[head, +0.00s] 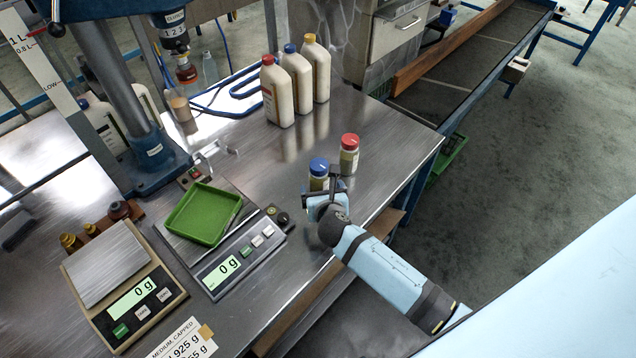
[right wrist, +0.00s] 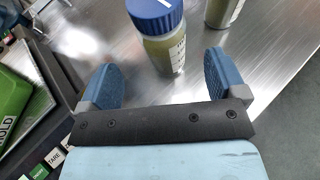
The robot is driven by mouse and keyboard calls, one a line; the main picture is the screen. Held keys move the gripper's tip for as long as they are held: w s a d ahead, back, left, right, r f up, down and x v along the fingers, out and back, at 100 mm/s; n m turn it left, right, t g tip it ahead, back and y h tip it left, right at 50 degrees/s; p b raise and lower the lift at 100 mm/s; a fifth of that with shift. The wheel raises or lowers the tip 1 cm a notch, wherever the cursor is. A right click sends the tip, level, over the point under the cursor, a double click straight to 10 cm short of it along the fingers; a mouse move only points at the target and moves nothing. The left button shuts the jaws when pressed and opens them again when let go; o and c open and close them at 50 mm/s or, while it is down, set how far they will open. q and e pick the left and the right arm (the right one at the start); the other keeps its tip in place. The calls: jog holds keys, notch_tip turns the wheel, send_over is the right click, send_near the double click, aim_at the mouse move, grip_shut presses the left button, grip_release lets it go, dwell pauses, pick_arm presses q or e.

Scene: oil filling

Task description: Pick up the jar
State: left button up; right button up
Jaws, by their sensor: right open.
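A jar with a blue lid (head: 319,167) and yellowish contents stands upright on the metal table. It also shows in the right wrist view (right wrist: 163,42), ahead of and between my fingers. A second jar with a red lid (head: 349,155) stands just behind it to the right; its lower part shows at the top of the right wrist view (right wrist: 223,12). My right gripper (head: 330,188) is at the blue-lidded jar's near side and partly hides it. In the right wrist view its blue fingers (right wrist: 160,85) are apart with nothing held between them. My left gripper is out of view.
A green tray (head: 203,214) sits on a scale (head: 238,262) reading 0 g, left of my right arm. A second scale (head: 128,305) is at the lower left. Several capped bottles (head: 296,84) stand at the back. Bare table (head: 400,150) lies right of the jars.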

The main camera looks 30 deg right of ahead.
aim_at(321, 181)
jog(key=x, duration=0.6)
jog(key=shift+w+d+r, duration=0.15)
jog(key=shift+w+d, duration=0.1)
jog(key=shift+w, duration=0.1)
jog(key=c, duration=1)
jog(key=shift+r, duration=0.1)
jog(key=shift+c, duration=0.5)
